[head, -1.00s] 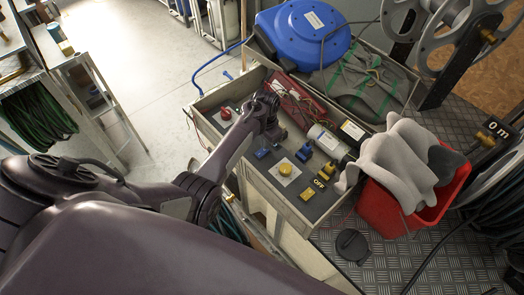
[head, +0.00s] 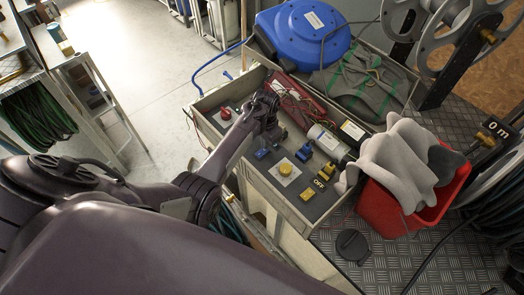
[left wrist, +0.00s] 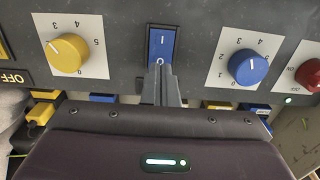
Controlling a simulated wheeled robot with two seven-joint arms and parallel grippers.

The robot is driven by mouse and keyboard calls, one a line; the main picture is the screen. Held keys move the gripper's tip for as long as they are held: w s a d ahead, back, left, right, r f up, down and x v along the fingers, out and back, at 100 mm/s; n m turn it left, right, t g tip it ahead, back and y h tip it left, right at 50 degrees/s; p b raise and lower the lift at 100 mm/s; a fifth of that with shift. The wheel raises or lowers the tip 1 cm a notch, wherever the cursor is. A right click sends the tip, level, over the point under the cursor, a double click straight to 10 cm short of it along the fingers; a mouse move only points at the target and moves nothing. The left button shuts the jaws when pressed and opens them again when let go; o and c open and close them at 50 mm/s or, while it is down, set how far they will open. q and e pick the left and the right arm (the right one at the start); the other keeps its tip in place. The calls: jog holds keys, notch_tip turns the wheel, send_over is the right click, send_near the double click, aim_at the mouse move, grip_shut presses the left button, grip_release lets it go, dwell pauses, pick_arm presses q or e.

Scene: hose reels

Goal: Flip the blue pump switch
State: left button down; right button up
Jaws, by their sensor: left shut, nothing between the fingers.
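The blue pump switch (left wrist: 162,43) is a blue rocker marked I and O, set in the dark panel (left wrist: 120,22) in the left wrist view. My left gripper (left wrist: 161,72) is shut and empty, with its fingertips at the O end of the rocker. I cannot tell whether they touch it. My right gripper is not in view.
A yellow knob (left wrist: 67,53) is left of the switch; a blue knob (left wrist: 248,67) and red button (left wrist: 310,74) are right. A grey cylinder (head: 327,141), red bin (head: 388,212) with grey cloth (head: 400,160), and blue hose reel (head: 302,33) stand near the panel.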

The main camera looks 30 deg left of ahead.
pick_arm(q)
jog(key=shift+f+b, duration=0.65)
jog(key=shift+f, duration=0.25)
dwell(0.7)
notch_tip(320, 180, up, 7)
jog(key=p, duration=0.7)
jog(key=shift+r+p, duration=0.1)
jog(key=shift+p, duration=0.25)
